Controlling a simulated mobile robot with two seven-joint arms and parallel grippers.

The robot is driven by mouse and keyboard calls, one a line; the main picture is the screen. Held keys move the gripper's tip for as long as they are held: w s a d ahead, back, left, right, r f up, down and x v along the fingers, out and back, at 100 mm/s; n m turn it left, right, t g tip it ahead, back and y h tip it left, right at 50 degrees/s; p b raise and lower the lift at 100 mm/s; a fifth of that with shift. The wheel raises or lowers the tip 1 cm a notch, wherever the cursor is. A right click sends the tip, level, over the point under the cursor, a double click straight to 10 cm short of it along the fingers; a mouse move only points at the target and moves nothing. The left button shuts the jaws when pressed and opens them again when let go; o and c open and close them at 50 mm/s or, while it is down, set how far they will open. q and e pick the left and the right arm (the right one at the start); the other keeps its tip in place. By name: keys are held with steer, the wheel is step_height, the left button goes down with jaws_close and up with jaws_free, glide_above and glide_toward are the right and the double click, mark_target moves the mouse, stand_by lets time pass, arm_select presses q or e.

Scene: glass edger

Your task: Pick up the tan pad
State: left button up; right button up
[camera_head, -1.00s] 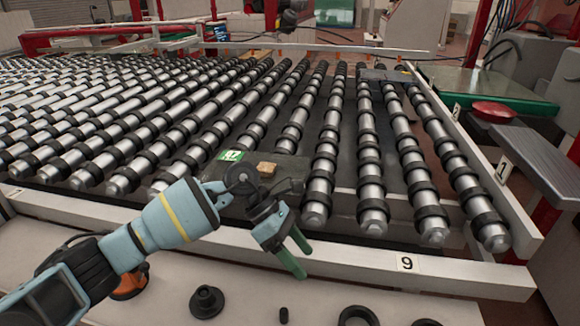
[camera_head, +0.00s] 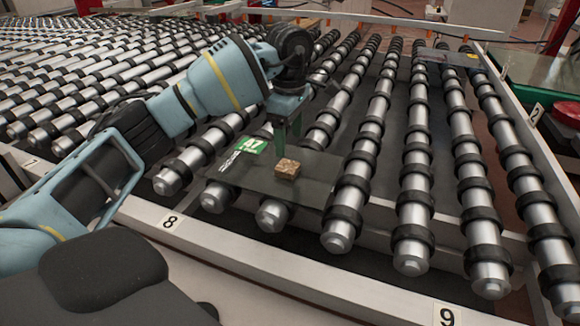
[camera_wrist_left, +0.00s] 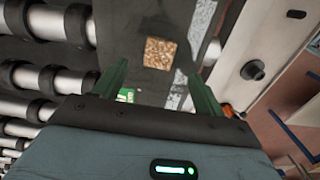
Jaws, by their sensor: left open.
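The tan pad (camera_head: 288,168) is a small speckled brown block lying on a dark glass sheet (camera_head: 318,187) on the rollers. It also shows in the left wrist view (camera_wrist_left: 160,53), just beyond and between my fingertips. My left gripper (camera_head: 289,133) has green fingers pointing down, just behind and above the pad in the head view. In the left wrist view the left gripper (camera_wrist_left: 160,75) is open, with nothing between its fingers. My right gripper is not in view.
A green label marked 47 (camera_head: 252,146) lies on the sheet left of the pad. Rollers with black rings (camera_head: 413,170) surround the sheet. A white rail (camera_head: 210,243) runs along the front. A red button (camera_head: 567,114) sits at the right.

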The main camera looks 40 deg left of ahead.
mark_target(289, 166)
arm_select(q)
steer(key=shift+f, duration=1.45)
step_height(289, 166, down, 5)
steer(key=shift+r+p, duration=0.2)
steer(key=shift+p, duration=0.15)
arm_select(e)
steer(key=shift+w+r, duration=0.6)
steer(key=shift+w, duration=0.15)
arm_select(q)
steer(key=shift+c, duration=0.4)
steer(key=c, duration=1)
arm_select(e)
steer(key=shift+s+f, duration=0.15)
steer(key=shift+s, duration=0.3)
